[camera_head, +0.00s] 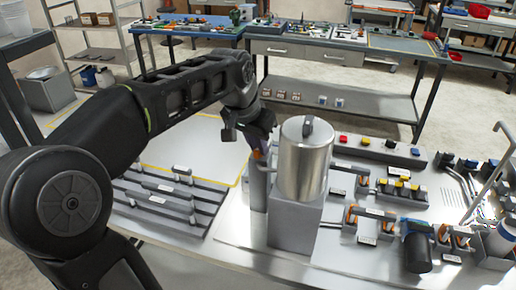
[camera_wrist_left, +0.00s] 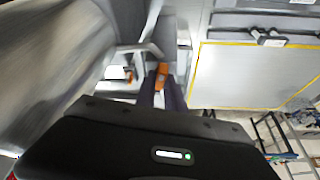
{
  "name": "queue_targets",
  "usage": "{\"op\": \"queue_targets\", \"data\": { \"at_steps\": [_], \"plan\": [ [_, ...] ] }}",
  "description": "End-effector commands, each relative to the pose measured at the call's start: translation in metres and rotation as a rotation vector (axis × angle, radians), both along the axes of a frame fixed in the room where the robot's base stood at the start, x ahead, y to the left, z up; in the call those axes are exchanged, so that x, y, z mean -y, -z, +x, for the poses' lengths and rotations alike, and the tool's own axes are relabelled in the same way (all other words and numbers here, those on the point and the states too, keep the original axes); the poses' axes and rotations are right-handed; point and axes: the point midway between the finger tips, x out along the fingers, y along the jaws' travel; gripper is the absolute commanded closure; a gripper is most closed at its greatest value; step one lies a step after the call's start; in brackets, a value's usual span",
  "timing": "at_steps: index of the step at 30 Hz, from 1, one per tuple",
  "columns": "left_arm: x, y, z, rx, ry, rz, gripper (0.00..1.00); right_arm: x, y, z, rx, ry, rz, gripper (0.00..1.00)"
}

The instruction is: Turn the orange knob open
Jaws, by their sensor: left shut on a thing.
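The orange knob (camera_wrist_left: 161,72) shows in the left wrist view between the fingers of my left gripper (camera_wrist_left: 160,92). In the head view a sliver of orange (camera_head: 258,155) shows at the tips of my left gripper (camera_head: 260,151), just left of the steel dispenser tank (camera_head: 304,165). The gripper is shut on the knob. The fingers and wrist hide most of the knob in the head view, so its turn angle is hard to tell. My right gripper is not in view.
The tank stands on a grey block (camera_head: 295,222) close to the right of my gripper. Grey rails (camera_head: 165,200) lie on the left of the bench. Several fittings with orange parts and a black cylinder (camera_head: 416,248) crowd the right. A yellow-edged panel (camera_head: 205,142) is clear behind.

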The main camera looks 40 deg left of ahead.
Motion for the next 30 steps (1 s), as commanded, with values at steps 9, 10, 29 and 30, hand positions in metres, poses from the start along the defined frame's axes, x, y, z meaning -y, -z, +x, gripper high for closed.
{"op": "queue_targets", "data": {
  "at_steps": [9, 10, 29, 30],
  "plan": [
    [0.0015, -0.0001, 0.0008, 0.002, -0.208, 0.0, 1.0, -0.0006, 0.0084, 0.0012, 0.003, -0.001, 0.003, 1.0],
    [0.0014, -0.0001, 0.0007, 0.002, -0.221, 0.0, 1.0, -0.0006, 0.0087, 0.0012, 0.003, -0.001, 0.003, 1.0],
    [0.0011, -0.0011, 0.0006, 0.001, -0.284, -0.001, 0.86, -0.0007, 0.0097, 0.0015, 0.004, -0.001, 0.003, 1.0],
    [0.0011, -0.001, 0.0005, 0.001, -0.284, -0.001, 0.82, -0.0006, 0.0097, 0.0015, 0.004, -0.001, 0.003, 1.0]
  ]
}}
